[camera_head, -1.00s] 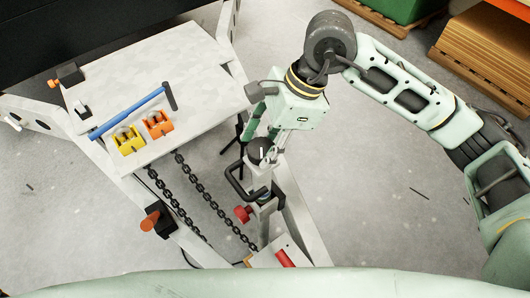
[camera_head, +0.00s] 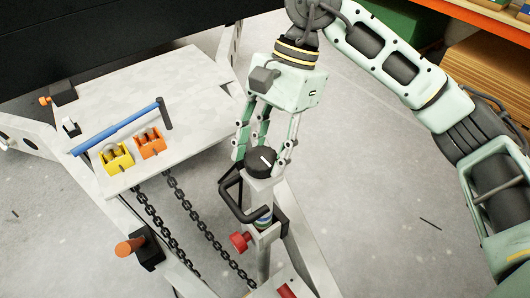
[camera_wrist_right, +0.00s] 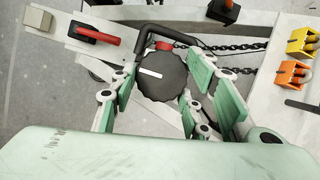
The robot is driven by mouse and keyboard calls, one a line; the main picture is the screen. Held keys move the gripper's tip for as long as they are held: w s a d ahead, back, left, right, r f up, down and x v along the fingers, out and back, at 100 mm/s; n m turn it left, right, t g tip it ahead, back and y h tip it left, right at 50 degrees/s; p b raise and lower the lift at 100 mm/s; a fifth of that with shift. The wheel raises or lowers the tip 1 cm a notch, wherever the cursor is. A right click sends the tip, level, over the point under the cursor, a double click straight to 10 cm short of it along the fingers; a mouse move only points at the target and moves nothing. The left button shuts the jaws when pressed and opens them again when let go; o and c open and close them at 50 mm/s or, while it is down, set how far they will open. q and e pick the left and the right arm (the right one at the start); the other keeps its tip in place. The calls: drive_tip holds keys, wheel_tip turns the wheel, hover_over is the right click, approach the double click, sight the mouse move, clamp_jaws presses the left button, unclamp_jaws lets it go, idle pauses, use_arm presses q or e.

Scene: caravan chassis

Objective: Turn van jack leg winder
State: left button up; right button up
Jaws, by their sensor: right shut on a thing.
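The jack leg winder is a dark ribbed knob (camera_head: 259,164) with a white line, on top of the upright jack leg (camera_head: 262,234). In the right wrist view the winder (camera_wrist_right: 164,77) sits between the green finger pads. My right gripper (camera_head: 264,150) comes down from above and is shut on the winder. In the right wrist view the gripper (camera_wrist_right: 160,88) has a finger on each side of it. My left gripper is in neither view.
A bent black handle (camera_head: 236,198) and a red knob (camera_head: 240,241) are close by on the leg. Chains (camera_head: 207,231) run alongside. A pale plate (camera_head: 180,85) holds a blue bar (camera_head: 120,128) and yellow (camera_head: 116,158) and orange blocks (camera_head: 150,143). Floor at right is open.

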idle(0.4)
drive_tip(key=o, duration=1.1)
drive_tip(key=shift+s+d, duration=0.1)
drive_tip(key=shift+s, duration=0.05)
drive_tip(key=shift+w+r, duration=0.2)
drive_tip(key=shift+r, duration=0.1)
drive_tip(key=v, duration=1.1)
drive_tip(key=shift+d+r, duration=0.15)
